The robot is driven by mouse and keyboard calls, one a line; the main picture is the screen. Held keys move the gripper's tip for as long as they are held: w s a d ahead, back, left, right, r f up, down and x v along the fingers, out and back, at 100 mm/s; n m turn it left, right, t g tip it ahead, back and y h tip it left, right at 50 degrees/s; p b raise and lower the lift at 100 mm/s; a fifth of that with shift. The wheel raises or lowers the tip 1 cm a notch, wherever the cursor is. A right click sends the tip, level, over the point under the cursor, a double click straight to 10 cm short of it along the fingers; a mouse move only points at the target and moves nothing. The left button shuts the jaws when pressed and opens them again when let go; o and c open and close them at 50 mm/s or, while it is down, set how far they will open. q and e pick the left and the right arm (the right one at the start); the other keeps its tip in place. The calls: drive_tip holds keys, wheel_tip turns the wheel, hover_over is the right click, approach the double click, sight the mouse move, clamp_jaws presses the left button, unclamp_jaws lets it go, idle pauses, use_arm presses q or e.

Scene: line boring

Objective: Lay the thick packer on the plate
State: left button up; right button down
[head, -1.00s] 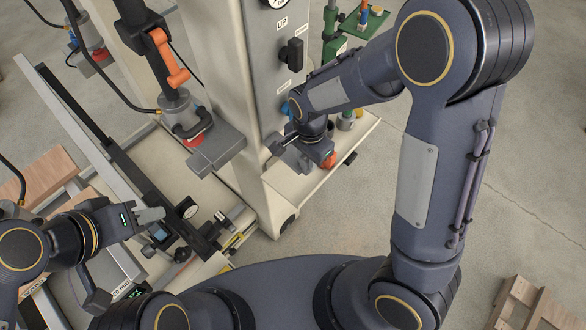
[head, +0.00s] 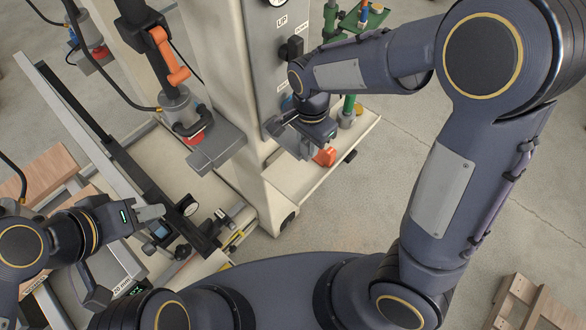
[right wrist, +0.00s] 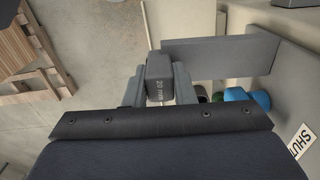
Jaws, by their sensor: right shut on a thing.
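The thick packer (right wrist: 158,72) is a dark grey block marked 20 mm. My right gripper (right wrist: 158,88) is shut on it, with one finger on each side in the right wrist view. A flat grey plate (right wrist: 222,57) lies just right of the packer in that view, beside the machine's pale column. I cannot tell whether packer and plate touch. In the head view my right gripper (head: 308,148) is beside the column, and my wrist largely hides the packer. My left gripper (head: 150,213) is at the lower left near the rail; its finger gap is unclear.
The pale column (head: 215,85) carries a control panel with a SHUT label (right wrist: 302,141). A grey bracket (head: 216,150) sits below an orange handle (head: 170,57). A wooden pallet (head: 532,305) lies at lower right. Open floor (head: 340,215) lies right of the machine base.

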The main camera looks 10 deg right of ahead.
drive_tip(key=shift+w+a+r, duration=0.1)
drive_tip(key=shift+r, duration=2.05)
drive_tip(key=shift+w+a+r, duration=0.1)
drive_tip(key=shift+r, duration=2.05)
